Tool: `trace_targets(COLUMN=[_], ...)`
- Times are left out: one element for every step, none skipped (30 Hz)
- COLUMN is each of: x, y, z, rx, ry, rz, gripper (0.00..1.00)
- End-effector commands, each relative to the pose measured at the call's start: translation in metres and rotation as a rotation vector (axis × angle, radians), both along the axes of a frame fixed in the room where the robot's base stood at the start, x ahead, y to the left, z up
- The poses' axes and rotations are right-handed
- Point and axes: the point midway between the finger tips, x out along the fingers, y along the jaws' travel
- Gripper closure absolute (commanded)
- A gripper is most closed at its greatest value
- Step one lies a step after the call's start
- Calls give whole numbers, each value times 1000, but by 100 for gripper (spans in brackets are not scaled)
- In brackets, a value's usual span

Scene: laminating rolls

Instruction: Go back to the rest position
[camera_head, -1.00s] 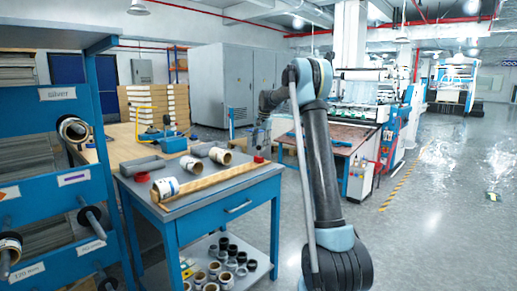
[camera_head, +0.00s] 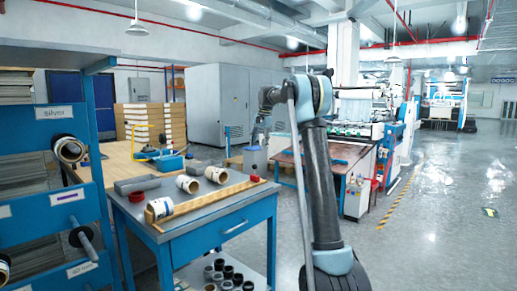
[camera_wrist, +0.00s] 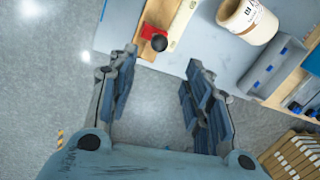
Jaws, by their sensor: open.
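My gripper (camera_head: 257,148) hangs at the end of my folded arm, near the far right corner of the blue worktable (camera_head: 241,225) in the head view. In the wrist view, my gripper (camera_wrist: 160,66) has its two fingers wide apart with only grey floor and the table edge showing between them. It holds nothing. A red piece with a black knob (camera_wrist: 158,41) lies on the table just beyond the fingertips.
On the table are several label rolls (camera_head: 187,183), a wooden rail (camera_head: 208,200) and a grey tray (camera_head: 136,185). A blue rack (camera_head: 60,210) stands at the left. A printing machine (camera_head: 360,130) stands behind my arm. Open floor (camera_head: 440,220) lies to the right.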

Motion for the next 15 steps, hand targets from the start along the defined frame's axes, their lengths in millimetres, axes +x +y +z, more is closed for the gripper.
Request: trace_targets(x=[0,0,0,-1,-3,-6,-10,-14,-22,-28,-35,-45,-54,-62,-73], y=[0,0,0,-1,-1,-3,-4,-6,-9,-12,-15,-19,-22,-25,-30], z=[0,0,0,0,1,2,3,4,6,7,8,10,11,12,13], rx=[0,0,0,0,-1,-2,-3,-5,-8,-9,-12,-16,-19,-23,-27], ry=[0,0,0,0,-1,-2,-3,-4,-7,-9,-12,-15,-18,-20,-25], rz=[0,0,0,1,2,5,8,12,18,24,30,41,48,55,65], gripper=[54,54,54,54,54,54,54,54,54,54,54,54,54,54,54])
